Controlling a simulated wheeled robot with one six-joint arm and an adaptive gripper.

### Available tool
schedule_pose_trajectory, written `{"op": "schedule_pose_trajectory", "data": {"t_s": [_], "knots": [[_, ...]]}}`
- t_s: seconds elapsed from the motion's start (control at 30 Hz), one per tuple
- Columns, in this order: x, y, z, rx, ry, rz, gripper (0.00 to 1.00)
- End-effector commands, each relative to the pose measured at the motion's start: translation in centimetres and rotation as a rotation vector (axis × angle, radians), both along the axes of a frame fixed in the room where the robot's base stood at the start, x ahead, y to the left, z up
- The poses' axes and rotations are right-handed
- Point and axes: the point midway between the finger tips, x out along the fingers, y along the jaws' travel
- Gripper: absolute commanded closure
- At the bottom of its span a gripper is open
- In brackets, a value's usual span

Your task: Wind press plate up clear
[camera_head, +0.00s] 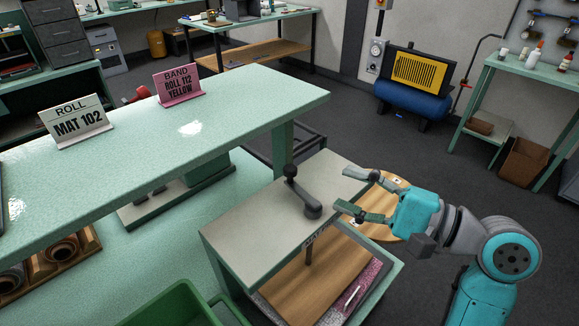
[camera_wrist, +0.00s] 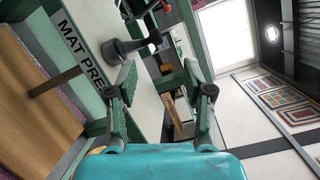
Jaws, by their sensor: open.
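The mat press (camera_head: 232,255) is a green frame with a grey top. Its crank (camera_head: 303,198) lies on the top, with a dark hub at the near right and a black knob (camera_head: 290,171) at the far left. A dark screw (camera_head: 309,252) runs down to the wooden press plate (camera_head: 300,285). A pink and grey mat (camera_head: 372,278) shows beside and below the plate; I cannot tell the gap between them. My gripper (camera_head: 352,191) is open and empty, right of the crank and apart from it. The crank (camera_wrist: 128,48) shows beyond my fingers (camera_wrist: 162,82) in the wrist view.
A round wooden top (camera_head: 385,228) is behind my gripper. A green bin (camera_head: 170,305) is at the front left.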

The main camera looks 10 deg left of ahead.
Motion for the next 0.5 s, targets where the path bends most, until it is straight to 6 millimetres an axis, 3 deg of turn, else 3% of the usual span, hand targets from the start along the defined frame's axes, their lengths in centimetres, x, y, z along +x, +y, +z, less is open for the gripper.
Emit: {"op": "schedule_pose_trajectory", "data": {"t_s": [0.5], "knots": [[0.49,0.5,-0.01,0.37,0.913,-0.001,0.49]]}}
